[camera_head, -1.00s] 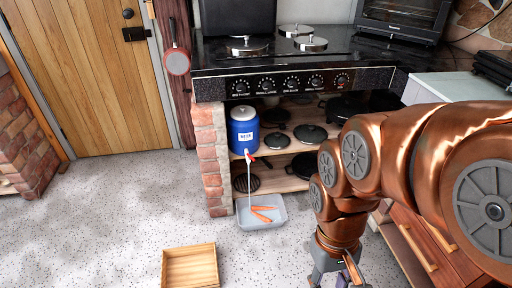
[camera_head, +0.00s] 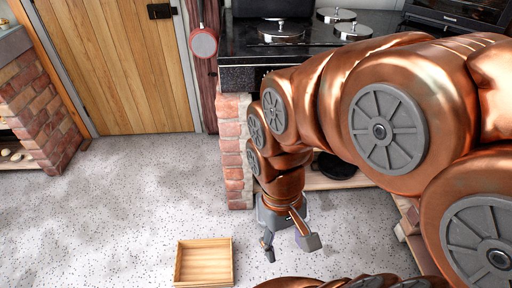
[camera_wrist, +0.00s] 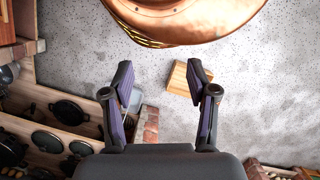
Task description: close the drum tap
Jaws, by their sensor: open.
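My gripper (camera_head: 289,246) is open and empty, pointing down above the speckled floor in front of the brick plinth. A small part of the pale basin (camera_wrist: 134,99) shows behind the left finger in the wrist view.
An empty wooden box (camera_head: 204,263) lies on the floor left of my gripper. The brick pillar (camera_head: 235,150) stands close behind my arm. Shelves with dark pans (camera_wrist: 70,112) are at the left in the wrist view. The floor to the left is clear.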

